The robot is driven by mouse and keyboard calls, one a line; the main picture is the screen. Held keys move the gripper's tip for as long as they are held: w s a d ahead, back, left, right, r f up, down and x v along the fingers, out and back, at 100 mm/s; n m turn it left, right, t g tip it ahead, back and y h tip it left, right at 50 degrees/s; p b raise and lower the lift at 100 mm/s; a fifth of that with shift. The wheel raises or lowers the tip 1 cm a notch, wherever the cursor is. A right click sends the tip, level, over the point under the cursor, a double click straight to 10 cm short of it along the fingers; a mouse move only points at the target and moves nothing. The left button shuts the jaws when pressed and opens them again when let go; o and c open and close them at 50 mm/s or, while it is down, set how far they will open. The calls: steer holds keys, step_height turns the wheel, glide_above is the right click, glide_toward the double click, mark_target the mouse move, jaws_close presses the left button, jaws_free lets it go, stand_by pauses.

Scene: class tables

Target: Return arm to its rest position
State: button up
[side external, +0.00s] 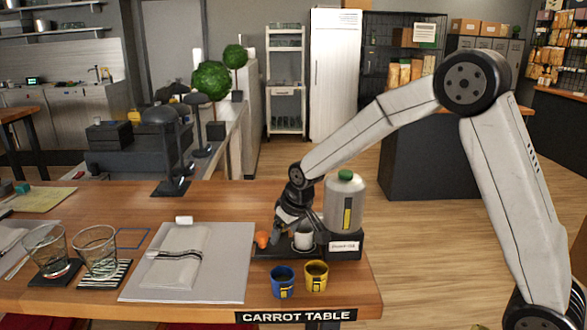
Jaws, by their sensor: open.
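My gripper (286,226) is low over the right part of the wooden table (215,303), pointing down. It is beside a white cup (303,237) and a small orange object (262,239); I cannot tell whether it touches either. Its fingers are small and dark here, and nothing shows held between them. My arm reaches in from the right and bends high above the table's right end.
A dispenser with a green cap (345,200) stands close to the right of my gripper. A blue cup (283,281) and a yellow cup (316,275) stand in front. A grey placemat (235,262), a folded napkin (178,254) and two glasses (97,250) are left. A dark lamp (172,150) stands behind.

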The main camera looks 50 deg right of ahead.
steer(key=s+a+f+g, duration=0.1)
steer(key=s+f, duration=0.1)
steer(key=s, duration=1.9)
steer(key=shift+a+f, duration=0.2)
steer(key=shift+f, duration=0.1)
